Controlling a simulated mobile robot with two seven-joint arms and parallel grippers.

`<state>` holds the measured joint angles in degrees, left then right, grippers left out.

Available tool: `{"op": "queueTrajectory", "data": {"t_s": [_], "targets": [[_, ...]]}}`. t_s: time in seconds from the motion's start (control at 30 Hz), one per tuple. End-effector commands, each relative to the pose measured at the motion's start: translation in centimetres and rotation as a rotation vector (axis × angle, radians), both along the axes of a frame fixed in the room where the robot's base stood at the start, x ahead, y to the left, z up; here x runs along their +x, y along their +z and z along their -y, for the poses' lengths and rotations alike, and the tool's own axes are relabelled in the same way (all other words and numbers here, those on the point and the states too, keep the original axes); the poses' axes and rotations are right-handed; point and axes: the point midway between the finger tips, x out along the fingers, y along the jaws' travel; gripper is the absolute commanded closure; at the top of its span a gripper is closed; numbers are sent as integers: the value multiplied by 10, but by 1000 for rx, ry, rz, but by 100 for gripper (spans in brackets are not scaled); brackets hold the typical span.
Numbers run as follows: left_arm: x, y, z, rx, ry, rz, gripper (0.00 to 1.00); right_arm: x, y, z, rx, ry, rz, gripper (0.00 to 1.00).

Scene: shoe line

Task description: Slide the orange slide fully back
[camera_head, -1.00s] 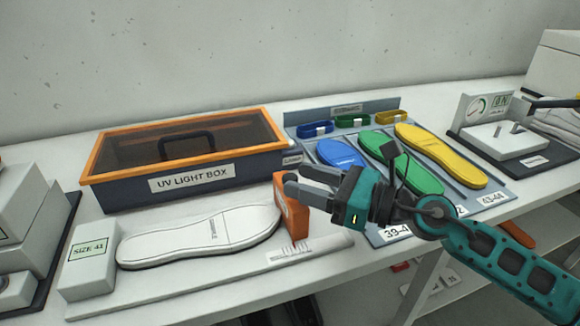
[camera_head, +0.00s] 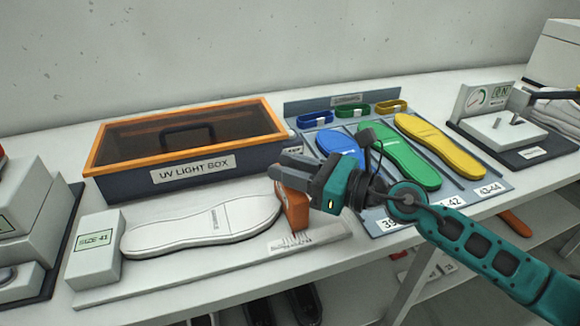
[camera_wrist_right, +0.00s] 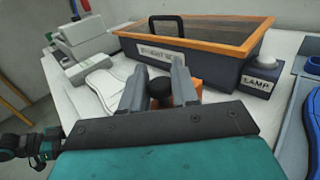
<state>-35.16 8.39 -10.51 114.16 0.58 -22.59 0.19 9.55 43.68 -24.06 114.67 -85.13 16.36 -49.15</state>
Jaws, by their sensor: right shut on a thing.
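The orange slide (camera_head: 295,211) stands upright on the white sizing board (camera_head: 190,275), close to the toe end of a white insole (camera_head: 205,226). I cannot tell whether it touches the toe. The insole's other end lies by the white block marked SIZE 41 (camera_head: 95,246). My right gripper (camera_head: 282,178) is at the top of the slide. In the right wrist view its fingers (camera_wrist_right: 160,88) are shut on the slide's black knob (camera_wrist_right: 159,94), with orange (camera_wrist_right: 188,86) showing behind. The gripper hides part of the slide.
The UV light box (camera_head: 190,150) stands just behind the insole. A lamp block (camera_wrist_right: 258,78) is at its right end. A grey-blue rack (camera_head: 470,209) with coloured insoles lies to the right. Grey equipment (camera_head: 25,225) stands at the left. The table's front edge is close to the board.

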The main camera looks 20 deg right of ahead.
Motion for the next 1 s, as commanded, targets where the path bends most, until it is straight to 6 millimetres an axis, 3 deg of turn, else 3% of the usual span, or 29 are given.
{"op": "queueTrajectory", "data": {"t_s": [0.17, 0.57, 0.77, 1.0], "targets": [[1, 2, 1, -2, -1, 5, 57, 0, 1, 0, 1, 0, 2, 100], [1, -3, 1, -2, -2, 4, 57, 1, -1, 4, 0, -2, 4, 100], [1, -27, 8, -15, -11, -14, 57, 2, -7, 29, -2, -4, 5, 100], [11, -35, 18, -32, -30, 10, 57, 3, -4, 58, 0, -5, 4, 100]]}}
